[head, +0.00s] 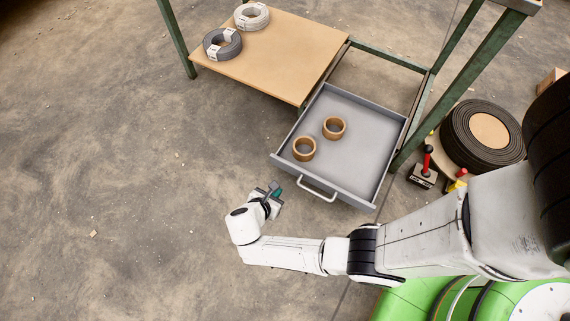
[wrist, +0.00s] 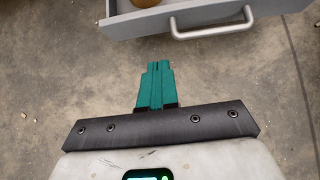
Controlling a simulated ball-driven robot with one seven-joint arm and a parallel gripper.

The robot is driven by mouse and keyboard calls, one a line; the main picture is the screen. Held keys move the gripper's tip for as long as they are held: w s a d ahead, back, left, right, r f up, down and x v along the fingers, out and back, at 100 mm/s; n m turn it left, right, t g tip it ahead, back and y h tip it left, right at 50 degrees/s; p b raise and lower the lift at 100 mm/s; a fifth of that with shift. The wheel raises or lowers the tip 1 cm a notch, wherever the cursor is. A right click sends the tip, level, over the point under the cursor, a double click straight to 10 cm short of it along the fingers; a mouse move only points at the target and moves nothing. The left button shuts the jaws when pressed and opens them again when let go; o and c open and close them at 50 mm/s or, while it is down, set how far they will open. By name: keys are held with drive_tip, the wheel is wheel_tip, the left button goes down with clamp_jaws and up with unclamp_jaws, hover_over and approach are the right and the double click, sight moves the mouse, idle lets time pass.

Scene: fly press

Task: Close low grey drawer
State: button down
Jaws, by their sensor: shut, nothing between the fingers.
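The low grey drawer (head: 370,135) is pulled out of the green-legged frame, with two brown tape rolls (head: 334,127) inside it. Its pale bar handle (head: 317,190) is on the front panel. In the wrist view the drawer front (wrist: 140,22) and handle (wrist: 212,24) are at the top, ahead of the fingertips. My gripper (head: 275,188) is shut and empty, to the left of the handle and apart from it. Its teal fingers (wrist: 157,70) are together over bare floor.
A wooden shelf (head: 270,60) with a grey coil (head: 222,43) and a white coil (head: 251,16) adjoins the drawer at upper left. A green leg (head: 455,85), a black roll (head: 485,132) and a red-handled control box (head: 424,175) stand on the right. Floor at left is clear.

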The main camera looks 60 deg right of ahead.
sight(296, 171)
drive_tip(key=b+x, duration=0.2)
drive_tip(key=x, duration=0.2)
drive_tip(key=d+r+b+x, duration=0.1)
drive_tip(key=b+x, duration=0.1)
drive_tip(key=x, duration=0.2)
drive_tip(key=b+x, duration=0.2)
drive_tip(key=x, duration=0.2)
drive_tip(key=shift+d+r, duration=0.15)
drive_tip(key=shift+r, duration=0.15)
drive_tip(key=shift+d+r, duration=0.15)
drive_tip(key=shift+d, duration=0.3)
drive_tip(key=shift+s, duration=0.1)
